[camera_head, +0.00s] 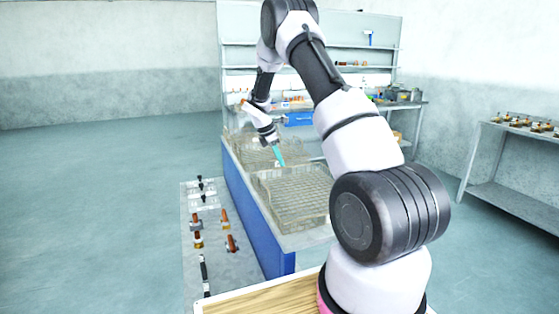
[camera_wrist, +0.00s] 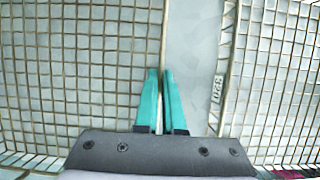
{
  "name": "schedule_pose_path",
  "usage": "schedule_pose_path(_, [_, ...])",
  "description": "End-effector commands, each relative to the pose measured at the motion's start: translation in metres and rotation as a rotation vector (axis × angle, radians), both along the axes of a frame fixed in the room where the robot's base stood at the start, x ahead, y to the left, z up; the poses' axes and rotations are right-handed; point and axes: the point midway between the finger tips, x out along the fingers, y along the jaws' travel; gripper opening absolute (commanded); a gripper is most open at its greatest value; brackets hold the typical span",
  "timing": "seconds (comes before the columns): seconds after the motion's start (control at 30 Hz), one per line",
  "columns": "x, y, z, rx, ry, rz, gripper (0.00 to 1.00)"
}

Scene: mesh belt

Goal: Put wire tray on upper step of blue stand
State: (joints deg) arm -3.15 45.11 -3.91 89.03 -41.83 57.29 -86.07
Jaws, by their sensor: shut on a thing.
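Two wire trays of thin brownish mesh show in the head view, a near wire tray (camera_head: 290,200) and a far wire tray (camera_head: 252,158), on a long bench with a blue side (camera_head: 250,218). My gripper (camera_head: 281,160) has teal fingers and reaches down at the near tray's far edge. In the wrist view the gripper (camera_wrist: 161,75) is shut on the rim wire of the left-hand wire tray (camera_wrist: 85,60). Another wire tray (camera_wrist: 270,70) with a numbered tag lies to the right, across a narrow gap. I cannot clearly make out the stand's upper step.
A grey mat or board (camera_head: 212,255) with several tools lies left of the bench. A shelf unit (camera_head: 300,50) stands behind. A grey metal table (camera_head: 515,165) with small parts stands at the right. A wooden top (camera_head: 265,300) is in front. The left floor is clear.

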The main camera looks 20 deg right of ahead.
Motion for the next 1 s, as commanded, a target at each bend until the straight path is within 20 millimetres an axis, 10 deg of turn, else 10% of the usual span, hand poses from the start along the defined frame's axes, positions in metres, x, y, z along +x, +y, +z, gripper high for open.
schedule_pose_path(0.27, [0.001, 0.000, 0.000, 0.000, -0.004, -0.001, 0.00])
schedule_pose_path(0.4, [0.000, 0.000, -0.001, 0.000, -0.001, -0.001, 0.36])
schedule_pose_path(0.77, [0.001, 0.001, 0.004, 0.000, -0.003, -0.001, 0.36])
schedule_pose_path(1.0, [0.001, 0.017, 0.042, 0.001, -0.007, 0.000, 0.36])
